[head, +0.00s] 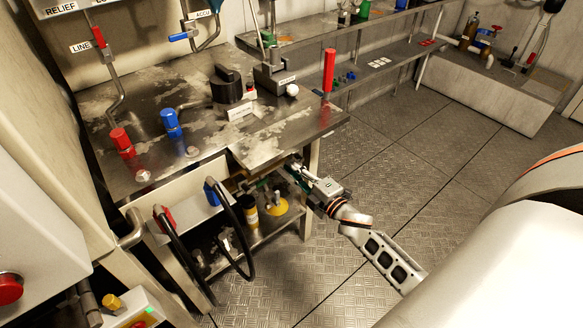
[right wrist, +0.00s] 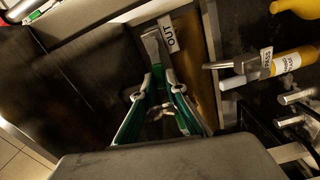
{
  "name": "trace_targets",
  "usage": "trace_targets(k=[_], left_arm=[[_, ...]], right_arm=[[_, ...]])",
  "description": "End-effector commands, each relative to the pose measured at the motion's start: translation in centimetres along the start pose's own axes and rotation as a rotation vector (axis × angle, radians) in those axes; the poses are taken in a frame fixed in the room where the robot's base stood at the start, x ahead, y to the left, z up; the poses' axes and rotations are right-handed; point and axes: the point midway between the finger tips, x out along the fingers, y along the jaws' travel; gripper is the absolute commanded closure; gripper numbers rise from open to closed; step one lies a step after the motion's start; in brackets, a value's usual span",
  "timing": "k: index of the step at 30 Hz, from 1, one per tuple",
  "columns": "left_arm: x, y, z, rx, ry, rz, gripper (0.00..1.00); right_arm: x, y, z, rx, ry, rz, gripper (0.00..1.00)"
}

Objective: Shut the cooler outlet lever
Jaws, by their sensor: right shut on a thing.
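The cooler outlet lever (right wrist: 152,47), a flat grey metal handle, shows in the right wrist view beside a white tag reading OUT (right wrist: 170,36). My right gripper (right wrist: 160,92) is shut on the lever, its green-lined fingers on either side of the lever's near end. In the head view my right gripper (head: 292,168) reaches under the right front edge of the steel bench; the lever is hidden there. My left gripper is not in view.
The steel bench (head: 185,95) lies just above my gripper. A yellow bottle (right wrist: 290,62) and a valve tagged BYPASS (right wrist: 262,64) are to the right in the wrist view. Black hoses (head: 240,240) hang left of my arm. The plate floor (head: 400,170) is clear.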

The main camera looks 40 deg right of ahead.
Motion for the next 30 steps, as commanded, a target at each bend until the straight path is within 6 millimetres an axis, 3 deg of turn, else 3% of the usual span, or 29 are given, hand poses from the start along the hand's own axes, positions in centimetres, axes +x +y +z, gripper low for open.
trace_targets(k=[1,9,25,26,27,30], left_arm=[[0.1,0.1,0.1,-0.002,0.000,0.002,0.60],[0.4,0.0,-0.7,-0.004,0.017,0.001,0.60],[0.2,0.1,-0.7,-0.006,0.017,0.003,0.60],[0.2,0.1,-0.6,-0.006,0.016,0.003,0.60],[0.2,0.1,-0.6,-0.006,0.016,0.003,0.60],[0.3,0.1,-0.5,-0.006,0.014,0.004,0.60]], right_arm=[[-0.2,-0.8,0.1,-0.023,-0.002,-0.008,1.00],[-0.1,-1.0,0.1,-0.116,-0.002,-0.005,1.00],[-0.1,-0.9,0.2,-0.137,-0.002,-0.003,1.00],[-0.1,-0.9,0.2,-0.137,-0.002,-0.003,0.83],[-0.1,-0.9,0.2,-0.137,-0.002,-0.003,0.72],[-0.1,-0.8,0.1,-0.137,-0.001,-0.002,0.71]])
